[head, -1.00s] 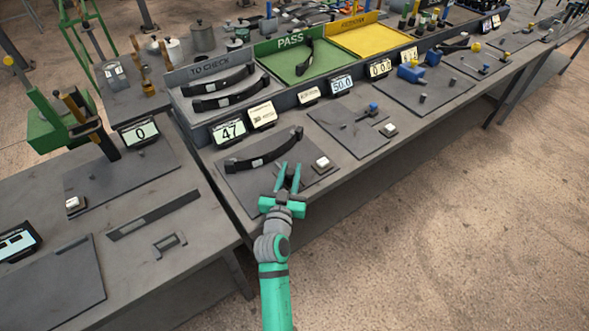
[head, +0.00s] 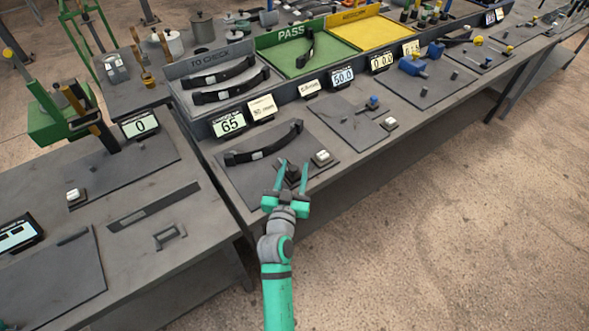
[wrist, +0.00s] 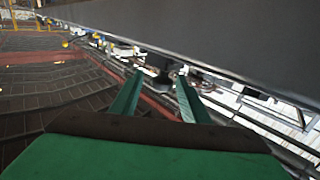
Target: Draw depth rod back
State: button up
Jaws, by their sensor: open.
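My gripper (head: 293,164) is at the near edge of the dark mat (head: 255,190), its two green fingers apart. A small dark piece (head: 291,172) shows between the fingers; I cannot tell what it is or whether a finger touches it. In the wrist view, the open fingers (wrist: 158,74) have a dark shape beyond them. A small rod with a blue knob (head: 373,101) stands on the mat to the right, apart from my gripper. I cannot tell for sure which piece is the depth rod.
A black curved spring (head: 270,148) lies on the near mat, beside a white button (head: 321,157). The display (head: 228,123) behind reads 65. Open floor (head: 430,230) lies in front.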

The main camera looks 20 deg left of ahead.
jog(key=v, duration=1)
jog(key=shift+s, duration=0.2)
jog(key=shift+d+f, duration=0.1)
jog(key=s+d+f+m+g+h, duration=0.1)
jog(key=s+d+f, duration=0.2)
jog(key=s+d, duration=0.6)
jog(key=s+d+f+g+h, duration=0.1)
jog(key=s+d+f, duration=0.35)
jog(key=s, duration=0.85)
jog(key=s+d+r+h, duration=0.1)
jog(key=s+d+r, duration=0.1)
jog(key=s+d, duration=0.1)
jog(key=s+d+r+m, duration=0.1)
jog(key=s+d, duration=0.2)
jog(key=s, duration=0.2)
jog(key=shift+s+r+h, duration=0.35)
jog(key=shift+s+h, duration=0.05)
